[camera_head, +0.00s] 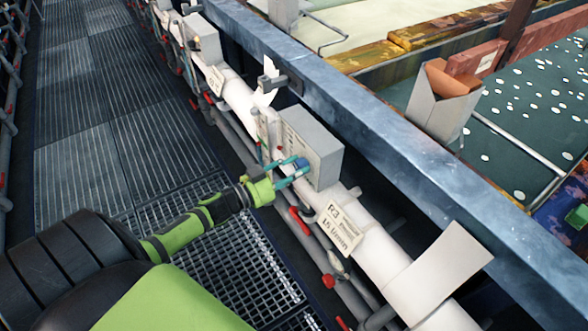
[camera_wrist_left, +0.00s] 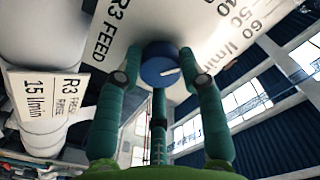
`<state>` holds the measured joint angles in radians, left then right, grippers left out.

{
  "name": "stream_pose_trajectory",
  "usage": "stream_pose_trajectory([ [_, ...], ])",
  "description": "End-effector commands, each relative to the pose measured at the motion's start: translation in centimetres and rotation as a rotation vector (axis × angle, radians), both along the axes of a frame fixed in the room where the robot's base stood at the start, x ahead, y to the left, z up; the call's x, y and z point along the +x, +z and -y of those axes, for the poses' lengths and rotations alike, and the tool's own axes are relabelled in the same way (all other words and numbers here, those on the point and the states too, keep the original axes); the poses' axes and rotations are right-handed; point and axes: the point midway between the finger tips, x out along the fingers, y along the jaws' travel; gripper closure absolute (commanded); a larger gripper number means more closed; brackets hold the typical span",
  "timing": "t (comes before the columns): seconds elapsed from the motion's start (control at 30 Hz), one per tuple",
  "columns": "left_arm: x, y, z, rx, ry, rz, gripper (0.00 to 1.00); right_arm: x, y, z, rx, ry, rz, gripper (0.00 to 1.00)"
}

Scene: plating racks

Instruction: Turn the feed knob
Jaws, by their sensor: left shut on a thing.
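The feed knob (camera_wrist_left: 160,66) is blue and round with a pale pointer mark. It sits on a light plate (camera_wrist_left: 215,25) marked "R3 FEED" with a scale in l/min, seen in the left wrist view. In the head view the knob (camera_head: 301,163) is small, on the side of a grey box (camera_head: 318,143). In the head view the left gripper (camera_head: 293,172) reaches the box from the left. My right gripper is not in view.
A white pipe (camera_head: 385,258) with an "R3" label (camera_head: 343,229) runs below the box. Red-handled valves (camera_head: 300,220) line thinner pipes beside it. A blue-grey beam (camera_head: 375,120) runs behind. Grated walkway (camera_head: 150,140) lies open at the left.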

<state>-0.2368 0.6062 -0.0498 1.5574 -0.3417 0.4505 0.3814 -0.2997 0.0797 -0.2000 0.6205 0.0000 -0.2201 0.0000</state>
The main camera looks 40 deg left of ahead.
Motion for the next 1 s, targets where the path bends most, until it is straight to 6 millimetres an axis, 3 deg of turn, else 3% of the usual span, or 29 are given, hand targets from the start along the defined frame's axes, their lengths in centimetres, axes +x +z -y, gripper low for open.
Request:
stream_pose_trajectory([
  [0.63, -0.21, -0.63, -0.07, 0.057, 0.003, 0.008, 0.93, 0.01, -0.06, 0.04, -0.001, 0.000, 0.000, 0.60],
  [0.67, -0.21, -0.64, -0.07, 0.057, 0.003, 0.008, 0.49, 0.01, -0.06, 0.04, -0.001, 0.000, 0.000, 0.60],
  [0.7, -0.20, -0.62, -0.07, 0.057, 0.004, 0.009, 0.37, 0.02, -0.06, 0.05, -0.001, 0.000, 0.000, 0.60],
  [1.0, -0.10, -0.23, -0.06, 0.055, 0.002, 0.017, 0.37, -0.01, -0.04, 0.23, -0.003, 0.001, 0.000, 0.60],
])
